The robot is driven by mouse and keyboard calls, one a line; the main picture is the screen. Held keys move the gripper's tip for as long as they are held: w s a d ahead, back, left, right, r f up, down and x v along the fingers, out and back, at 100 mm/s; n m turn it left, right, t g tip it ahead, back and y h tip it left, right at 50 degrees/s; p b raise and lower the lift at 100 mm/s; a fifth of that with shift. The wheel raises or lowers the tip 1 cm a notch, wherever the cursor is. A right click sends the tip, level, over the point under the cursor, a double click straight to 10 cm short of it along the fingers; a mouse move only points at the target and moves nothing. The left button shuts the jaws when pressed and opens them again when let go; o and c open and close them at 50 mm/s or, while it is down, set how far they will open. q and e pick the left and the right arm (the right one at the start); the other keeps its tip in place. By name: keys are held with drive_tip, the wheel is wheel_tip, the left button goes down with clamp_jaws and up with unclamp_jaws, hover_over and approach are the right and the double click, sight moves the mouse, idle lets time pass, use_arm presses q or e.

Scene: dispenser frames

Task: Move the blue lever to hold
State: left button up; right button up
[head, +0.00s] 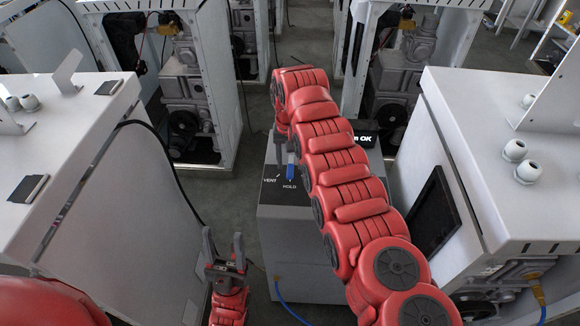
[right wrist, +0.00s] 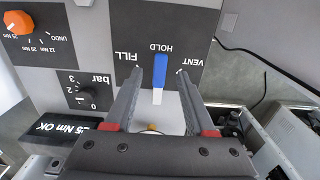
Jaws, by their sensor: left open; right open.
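The blue lever (right wrist: 160,70) is on the dark face of a grey box (head: 300,250). It points straight at the HOLD label, between FILL and VENT. In the head view, the lever (head: 290,172) shows just above the word HOLD. My right gripper (right wrist: 160,76) is open, with one finger on each side of the lever and a visible gap to both. In the head view, my right arm hides the FILL side and much of the box top. My left gripper (head: 225,250) is open and empty, low and left of the box.
White cabinets stand at left (head: 70,150) and right (head: 480,140). A blue hose (head: 290,310) runs by the box's foot.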

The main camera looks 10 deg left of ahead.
wheel_tip(320, 180, up, 7)
wheel_tip(320, 180, up, 8)
drive_tip(key=p, duration=0.9)
hover_over(290, 172)
drive_tip(key=shift+s+f, duration=0.2)
drive_tip(key=shift+f, duration=0.1)
